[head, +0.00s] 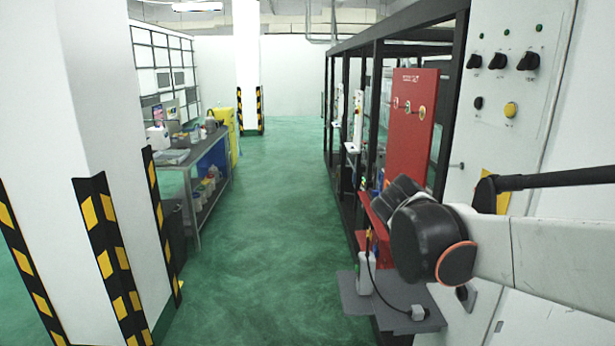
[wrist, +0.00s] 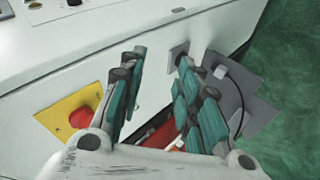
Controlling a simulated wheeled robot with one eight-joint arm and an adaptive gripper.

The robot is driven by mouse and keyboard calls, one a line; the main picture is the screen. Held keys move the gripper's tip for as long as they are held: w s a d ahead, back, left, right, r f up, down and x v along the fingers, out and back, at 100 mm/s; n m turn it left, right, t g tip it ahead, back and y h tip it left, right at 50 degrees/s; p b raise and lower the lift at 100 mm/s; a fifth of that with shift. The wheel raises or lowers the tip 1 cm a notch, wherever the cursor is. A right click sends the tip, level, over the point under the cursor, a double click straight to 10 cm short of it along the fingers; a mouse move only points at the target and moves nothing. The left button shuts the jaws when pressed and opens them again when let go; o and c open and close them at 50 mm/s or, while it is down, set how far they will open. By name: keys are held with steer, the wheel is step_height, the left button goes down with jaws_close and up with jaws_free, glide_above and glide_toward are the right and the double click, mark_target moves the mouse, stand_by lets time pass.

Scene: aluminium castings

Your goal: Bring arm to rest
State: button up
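My gripper (wrist: 160,58) shows in the wrist view. Its two fingers with teal pads stand apart with nothing held between the tips. A white machine cabinet (wrist: 60,58) lies beyond the fingers. My arm enters the head view from the right, with a white link and a black joint with an orange ring in front of the cabinet. I cannot make out the gripper's fingers in the head view.
A red button (wrist: 81,117) sits on a yellow plate left of the fingers. A grey shelf (head: 400,296) with a black cable is below my arm. A red panel (head: 411,120) stands behind. Left are a striped pillar (head: 100,90) and workbench (head: 208,148). The green aisle (head: 265,230) is clear.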

steer(key=s+a+f+t+y+b, duration=0.1)
steer(key=s+a+f+y, duration=0.3)
steer(key=s, duration=0.4)
steer(key=s+a+f+t+y+b, duration=0.2)
steer(key=s+a+f+y+b, duration=0.1)
steer(key=s+a+f, duration=0.3)
steer(key=shift+s+a+f+n+t+y, duration=0.3)
steer(key=shift+s+f+y, duration=0.65)
steer(key=shift+s, duration=0.2)
steer(key=shift+d, duration=0.2)
